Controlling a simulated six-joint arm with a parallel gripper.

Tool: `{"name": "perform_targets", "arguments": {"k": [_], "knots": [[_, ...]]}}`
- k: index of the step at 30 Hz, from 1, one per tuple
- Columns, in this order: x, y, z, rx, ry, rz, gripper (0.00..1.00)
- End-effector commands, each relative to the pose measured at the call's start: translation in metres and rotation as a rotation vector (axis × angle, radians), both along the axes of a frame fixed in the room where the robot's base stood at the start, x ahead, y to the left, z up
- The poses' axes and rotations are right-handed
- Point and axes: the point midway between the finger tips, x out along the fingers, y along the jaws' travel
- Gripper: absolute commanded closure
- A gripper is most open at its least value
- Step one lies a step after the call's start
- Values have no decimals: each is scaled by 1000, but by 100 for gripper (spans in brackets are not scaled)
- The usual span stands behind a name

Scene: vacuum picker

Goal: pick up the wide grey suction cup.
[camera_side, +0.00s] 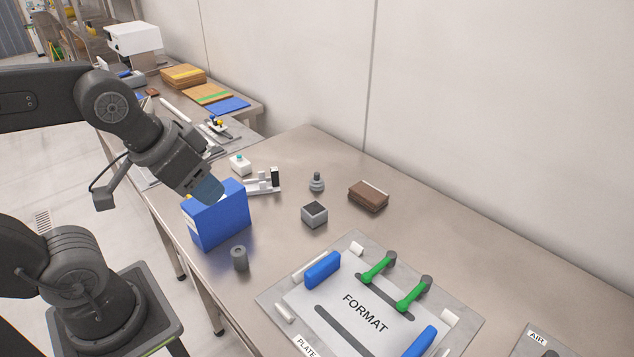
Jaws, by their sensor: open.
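A small grey stepped piece with a wide round base and a narrower top (317,182), which looks like the wide grey suction cup, stands upright on the metal bench behind a small grey block. A darker grey cylinder with a hollow top (240,258) stands nearer, in front of the blue box. My gripper (209,191) is open and points down and to the right at the blue box's top edge, left of the stepped piece and well apart from it. Its fingertips overlap the box in the picture, so I cannot tell whether they touch it.
A blue box (222,220) stands below my gripper. A white fixture (264,183), a dark-topped grey block (314,214) and a brown block (368,196) are near the stepped piece. A FORMAT plate (348,328) with green clamps (379,267) lies in front. The bench's back right is clear.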

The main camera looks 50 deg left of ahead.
Motion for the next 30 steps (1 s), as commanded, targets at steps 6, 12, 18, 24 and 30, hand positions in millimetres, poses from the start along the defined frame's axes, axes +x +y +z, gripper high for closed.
{"name": "perform_targets", "arguments": {"k": [6, 12, 18, 24, 30], "knots": [[0, 0, 0, 0, 0, 0, 57], [0, 0, 0, 0, 0, 0, 40], [0, 0, 0, 0, 0, 0, 27], [3, 1, 1, 0, 2, 7, 27], [45, 11, 13, -5, 27, 99, 27]]}}
